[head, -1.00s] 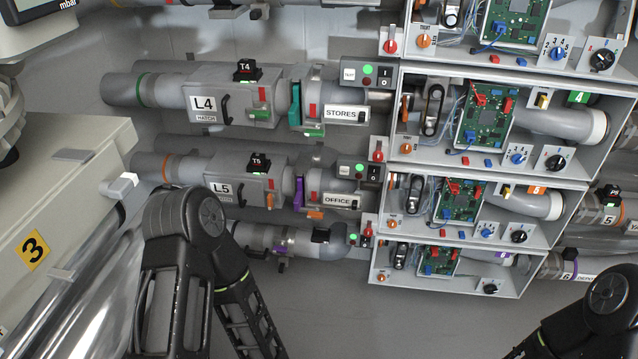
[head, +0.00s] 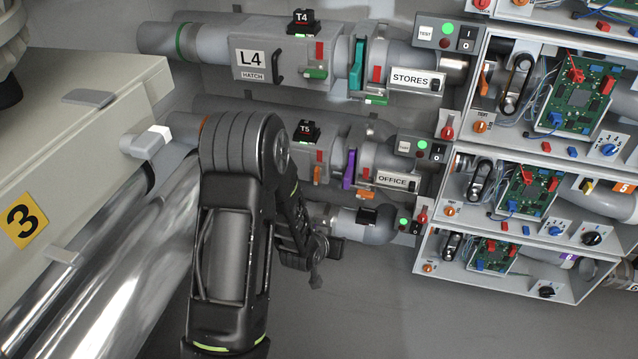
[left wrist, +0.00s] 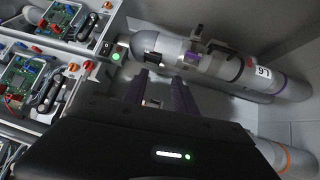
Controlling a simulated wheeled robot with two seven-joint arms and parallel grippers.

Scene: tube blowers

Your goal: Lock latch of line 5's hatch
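Line 5's pipe runs behind my left arm. Its T5 box (head: 307,131) is visible, but the L5 label and part of the hatch housing are hidden. A red tab (head: 320,156) and an orange latch piece (head: 317,174) show right of my arm; whether the latch is locked I cannot tell. My left gripper (head: 318,262) hangs low beside the lower pipe, apart from the latch. In the left wrist view its two dark fingers (left wrist: 162,90) are spread with nothing clearly held. An orange-banded pipe (left wrist: 287,157) shows at lower right there. My right gripper is out of view.
Line 4's hatch (head: 262,65) lies above. A purple lever (head: 349,169) and the OFFICE panel (head: 393,181) stand to the right. Open electronics boxes (head: 517,190) fill the right side. A large beige cabinet (head: 75,140) is at left. Floor below the pipes is clear.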

